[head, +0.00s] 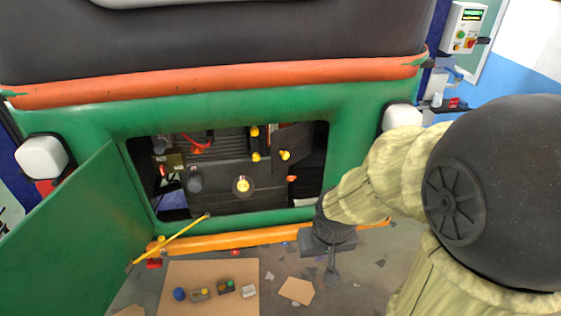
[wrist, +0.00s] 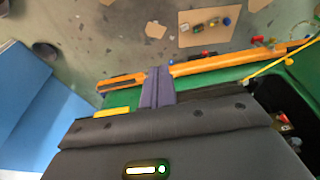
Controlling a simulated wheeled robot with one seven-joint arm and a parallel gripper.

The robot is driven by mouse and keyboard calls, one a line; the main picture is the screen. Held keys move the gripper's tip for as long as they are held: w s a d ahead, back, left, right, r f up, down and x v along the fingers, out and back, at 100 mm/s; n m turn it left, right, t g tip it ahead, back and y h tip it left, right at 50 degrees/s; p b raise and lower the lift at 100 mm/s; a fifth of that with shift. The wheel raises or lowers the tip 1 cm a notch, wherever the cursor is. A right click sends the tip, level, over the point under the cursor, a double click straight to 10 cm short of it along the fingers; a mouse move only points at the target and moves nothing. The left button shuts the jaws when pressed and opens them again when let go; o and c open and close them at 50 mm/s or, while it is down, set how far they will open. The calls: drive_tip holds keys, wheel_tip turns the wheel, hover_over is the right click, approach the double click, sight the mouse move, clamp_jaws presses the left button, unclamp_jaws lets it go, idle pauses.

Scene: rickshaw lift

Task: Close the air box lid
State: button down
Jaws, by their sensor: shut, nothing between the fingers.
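The air box (head: 265,195) is a dark box inside the open compartment of the green vehicle. Yellow knobs show on and around it. A dark flap (head: 292,137) with a yellow knob stands raised at the compartment's upper right; it looks like the lid, but I cannot tell for certain. My gripper (head: 331,276) hangs outside, below and right of the opening, pointing down. It is shut and empty, apart from the box. In the wrist view its closed fingers (wrist: 157,88) are over the floor and the orange bar. The box's inside is mostly hidden.
A green door panel (head: 85,235) stands swung open at left, with a yellow rod (head: 170,240) beside it. An orange bar (head: 225,241) runs under the opening. A cardboard sheet (head: 210,285) with small parts lies on the floor. A white lamp (head: 401,117) is near my arm.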

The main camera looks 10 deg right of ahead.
drive_tip(key=shift+a, duration=0.25)
drive_tip(key=w+d+r+m+t+y, duration=0.3)
drive_tip(key=w+m, duration=0.3)
drive_tip(key=w, duration=0.3)
drive_tip(key=w+d+r+m+t+y, duration=0.3)
drive_tip(key=w+r+m+t, duration=0.1)
drive_tip(key=w, duration=0.5)
drive_tip(key=shift+w+d+r+m+t, duration=0.2)
drive_tip(key=shift+d+m+t, duration=0.1)
drive_tip(key=shift+m+t, duration=0.55)
drive_tip(key=shift+w+f, duration=0.1)
